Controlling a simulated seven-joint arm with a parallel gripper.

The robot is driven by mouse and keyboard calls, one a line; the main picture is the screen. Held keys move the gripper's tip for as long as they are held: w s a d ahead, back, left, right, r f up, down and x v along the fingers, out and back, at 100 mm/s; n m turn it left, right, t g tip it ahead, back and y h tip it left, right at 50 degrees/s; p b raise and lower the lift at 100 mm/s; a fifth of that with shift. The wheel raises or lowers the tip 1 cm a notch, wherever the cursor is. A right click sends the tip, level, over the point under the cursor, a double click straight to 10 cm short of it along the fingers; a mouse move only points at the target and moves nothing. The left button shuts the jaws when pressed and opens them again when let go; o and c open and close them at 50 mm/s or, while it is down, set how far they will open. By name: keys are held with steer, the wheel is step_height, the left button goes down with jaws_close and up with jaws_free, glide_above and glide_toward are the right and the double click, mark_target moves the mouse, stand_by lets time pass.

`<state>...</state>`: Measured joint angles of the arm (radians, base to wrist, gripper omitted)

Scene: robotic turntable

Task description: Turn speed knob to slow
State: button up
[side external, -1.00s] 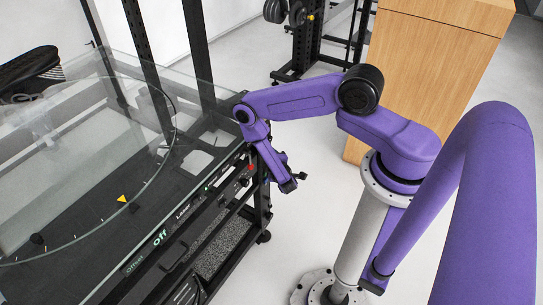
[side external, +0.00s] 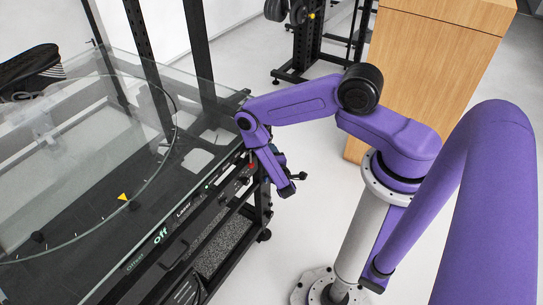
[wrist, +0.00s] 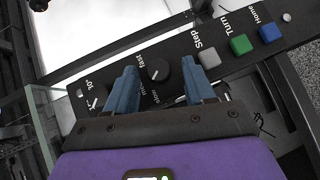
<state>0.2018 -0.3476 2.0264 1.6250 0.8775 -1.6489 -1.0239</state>
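The speed knob (wrist: 159,69) is a round black dial on the black control panel, seen in the wrist view. A small white mark on it seems to face the lower left. The printed "fast" label sits left of the knob; lower labels beside it are partly hidden by my left finger. My gripper (wrist: 158,75) is open, with one blue finger on each side of the knob in the picture. I see gaps between fingers and knob; fingertip height over the panel is unclear. In the side view, my gripper (side external: 262,172) is at the panel's far end, and the knob cannot be made out.
Right of the knob are a grey "Step" button (wrist: 208,58), a green "Turn" button (wrist: 240,44) and a blue "Home" button (wrist: 271,32). Another dial (wrist: 97,98) is left of the fingers. A glass turntable (side external: 95,120) carries a dark shoe (side external: 28,72).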

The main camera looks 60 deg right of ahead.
steer(key=v, duration=1.7)
steer(key=shift+s, duration=0.15)
steer(key=shift+r, duration=0.15)
